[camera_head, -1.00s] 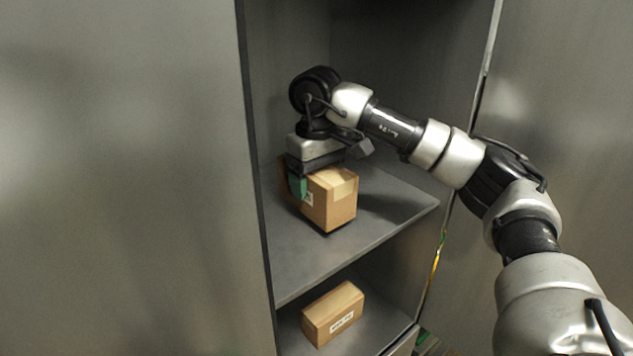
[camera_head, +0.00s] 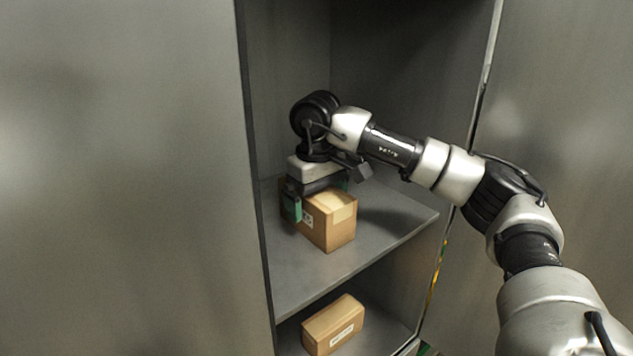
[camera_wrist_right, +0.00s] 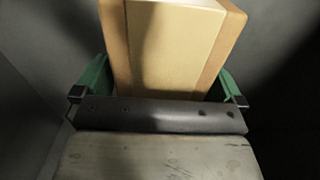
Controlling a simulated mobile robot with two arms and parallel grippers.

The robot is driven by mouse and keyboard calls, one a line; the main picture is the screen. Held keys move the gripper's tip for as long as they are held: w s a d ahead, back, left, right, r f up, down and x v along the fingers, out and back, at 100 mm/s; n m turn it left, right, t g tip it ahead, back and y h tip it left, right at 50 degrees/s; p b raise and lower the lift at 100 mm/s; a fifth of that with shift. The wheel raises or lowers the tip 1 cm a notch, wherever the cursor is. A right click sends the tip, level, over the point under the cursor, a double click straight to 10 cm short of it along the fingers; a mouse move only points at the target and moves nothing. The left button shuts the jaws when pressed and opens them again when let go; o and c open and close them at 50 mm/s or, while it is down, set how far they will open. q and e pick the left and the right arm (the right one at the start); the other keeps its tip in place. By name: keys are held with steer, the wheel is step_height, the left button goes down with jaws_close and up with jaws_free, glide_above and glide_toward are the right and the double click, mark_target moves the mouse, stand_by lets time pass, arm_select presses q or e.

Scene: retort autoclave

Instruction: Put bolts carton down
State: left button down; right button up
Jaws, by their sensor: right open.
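The bolts carton (camera_head: 330,223), a brown cardboard box with a paler tape strip and a white label, stands upright on the upper shelf (camera_head: 375,237) of the cabinet. My right gripper (camera_head: 318,200) is over the carton from above, with its green fingers on either side of it. In the right wrist view the carton (camera_wrist_right: 172,50) sits between the two green fingers (camera_wrist_right: 162,82), with a small gap showing beside them. The gripper is open. The carton's label is too small to read. My left gripper is out of view.
A second, longer brown carton (camera_head: 333,325) with a white label lies on the lower shelf. Grey cabinet walls and a door panel (camera_head: 120,180) flank the opening closely. The upper shelf is bare to the right of the carton.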

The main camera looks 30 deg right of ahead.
step_height(320, 180, up, 5)
steer(key=shift+f+b, duration=0.15)
steer(key=shift+b, duration=0.8)
step_height(320, 180, up, 7)
steer(key=shift+r+p, duration=0.1)
steer(key=shift+p, duration=0.65)
